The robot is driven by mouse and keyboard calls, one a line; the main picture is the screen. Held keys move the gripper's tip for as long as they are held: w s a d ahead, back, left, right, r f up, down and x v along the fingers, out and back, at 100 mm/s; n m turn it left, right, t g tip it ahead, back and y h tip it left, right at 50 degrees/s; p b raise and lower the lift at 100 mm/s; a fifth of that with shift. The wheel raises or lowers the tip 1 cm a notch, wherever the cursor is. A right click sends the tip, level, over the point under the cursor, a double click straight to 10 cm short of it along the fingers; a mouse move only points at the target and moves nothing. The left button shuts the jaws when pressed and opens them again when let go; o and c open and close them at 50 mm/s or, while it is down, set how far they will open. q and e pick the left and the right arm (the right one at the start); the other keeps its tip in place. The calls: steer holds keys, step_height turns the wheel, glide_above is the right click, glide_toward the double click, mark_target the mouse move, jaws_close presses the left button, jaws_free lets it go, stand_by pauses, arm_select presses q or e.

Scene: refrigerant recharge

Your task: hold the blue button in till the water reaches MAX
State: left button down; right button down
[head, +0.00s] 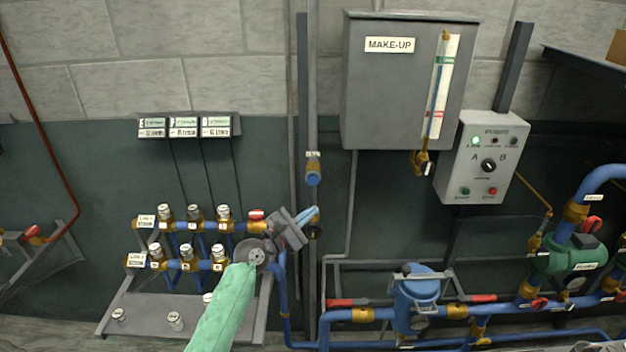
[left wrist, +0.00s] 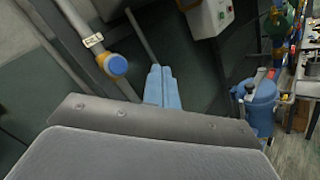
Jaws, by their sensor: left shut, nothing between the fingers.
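The tank's sight gauge (head: 440,86) has a green band near the top, a red one low down and a blue column; I cannot read the exact level.
A valve manifold (head: 190,225) with blue pipes and brass fittings lies left of my gripper. A control box (head: 482,160) with a knob and lamps hangs right of the tank. A blue strainer (head: 416,300) and red-handled pipework fill the lower right.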

mark_target(313, 179)
arm_select(q)
steer(key=shift+w+r+n, duration=0.2)
steer(key=shift+r+n, duration=0.1)
steer(key=shift+r, duration=0.5)
arm_select(e)
steer(key=shift+s+d+f, duration=0.15)
steer(key=shift+s, duration=0.4)
steer(key=shift+w, duration=0.1)
